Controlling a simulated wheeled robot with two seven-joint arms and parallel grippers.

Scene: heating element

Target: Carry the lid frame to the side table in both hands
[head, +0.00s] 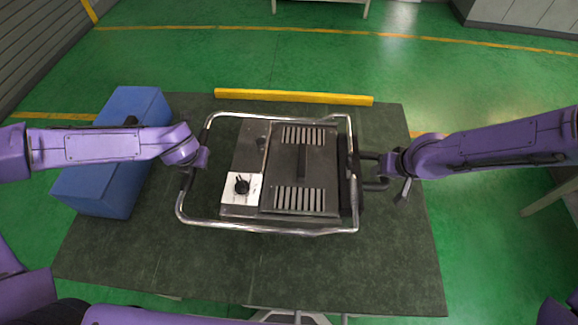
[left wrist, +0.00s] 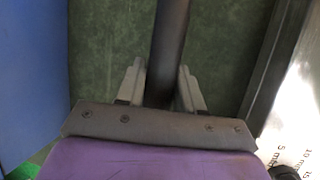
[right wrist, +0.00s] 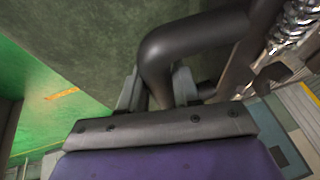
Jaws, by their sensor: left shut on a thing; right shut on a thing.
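The lid frame (head: 270,230), a shiny metal tube loop with dark side grips, surrounds a dark unit with slotted panels (head: 305,200) on the dark green table. My left gripper (head: 193,168) is shut on the frame's left bar; in the left wrist view the dark bar (left wrist: 168,50) runs between the fingers (left wrist: 160,88). My right gripper (head: 386,168) is shut on the right-hand grip; in the right wrist view the dark bent tube (right wrist: 195,38) passes between the fingers (right wrist: 160,88). I cannot tell whether the frame is clear of the unit. No side table is clearly identifiable.
A blue box (head: 100,190) stands at the table's left, close to my left arm. A yellow bar (head: 293,97) lies along the far edge. The table's front (head: 350,275) is bare. A pale furniture edge (head: 548,195) shows at the right, partly hidden by my right arm.

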